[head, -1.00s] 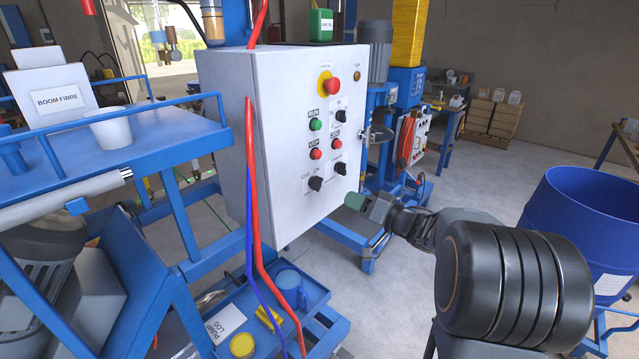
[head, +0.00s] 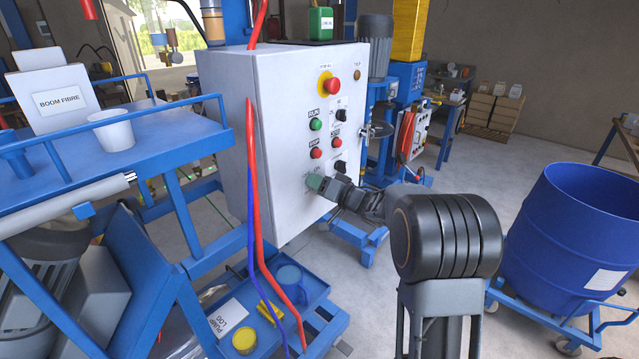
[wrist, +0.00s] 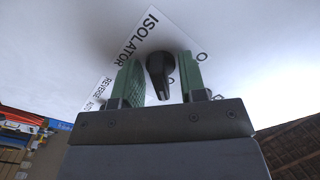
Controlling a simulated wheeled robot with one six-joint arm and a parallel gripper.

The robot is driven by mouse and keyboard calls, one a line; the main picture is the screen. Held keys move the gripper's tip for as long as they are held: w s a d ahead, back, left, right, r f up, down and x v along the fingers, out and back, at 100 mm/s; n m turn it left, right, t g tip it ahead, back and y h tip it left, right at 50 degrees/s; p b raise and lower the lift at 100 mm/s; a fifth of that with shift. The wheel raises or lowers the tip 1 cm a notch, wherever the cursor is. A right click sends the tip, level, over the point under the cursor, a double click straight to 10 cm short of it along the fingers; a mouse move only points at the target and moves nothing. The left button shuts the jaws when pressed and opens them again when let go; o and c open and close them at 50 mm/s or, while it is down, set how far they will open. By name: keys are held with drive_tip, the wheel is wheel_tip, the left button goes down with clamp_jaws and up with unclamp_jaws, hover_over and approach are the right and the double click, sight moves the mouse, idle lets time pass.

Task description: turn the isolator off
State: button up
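The isolator is a black rotary knob (wrist: 159,68) on a white label marked ISOLATOR (wrist: 137,35), on the front of the white control cabinet (head: 285,100). In the wrist view my gripper (wrist: 162,75) is open, with one green finger on each side of the knob and a visible gap to each. The OFF and ON lettering is partly covered by the fingers.
Above are a red stop button (head: 332,86), a green button (head: 316,124), red buttons and two other black knobs (head: 341,166). Red and blue cables (head: 253,200) run along the cabinet's left edge. A blue drum (head: 570,225) stands to the right.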

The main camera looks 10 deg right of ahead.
drive_tip(key=c, duration=0.6)
drive_tip(key=shift+o, duration=0.2)
drive_tip(key=shift+f+n, duration=0.1)
drive_tip(key=shift+n, duration=0.2)
drive_tip(key=n+b, duration=0.2)
drive_tip(key=n, duration=0.1)
drive_tip(key=shift+f, duration=0.1)
drive_tip(key=n+b, duration=0.3)
drive_tip(key=n, duration=0.1)
drive_tip(key=shift+n, duration=0.3)
drive_tip(key=n+b, duration=0.3)
drive_tip(key=n, duration=0.1)
drive_tip(key=shift+d, duration=0.1)
drive_tip(key=shift+n+b, duration=1.05)
drive_tip(key=shift+n, duration=0.95)
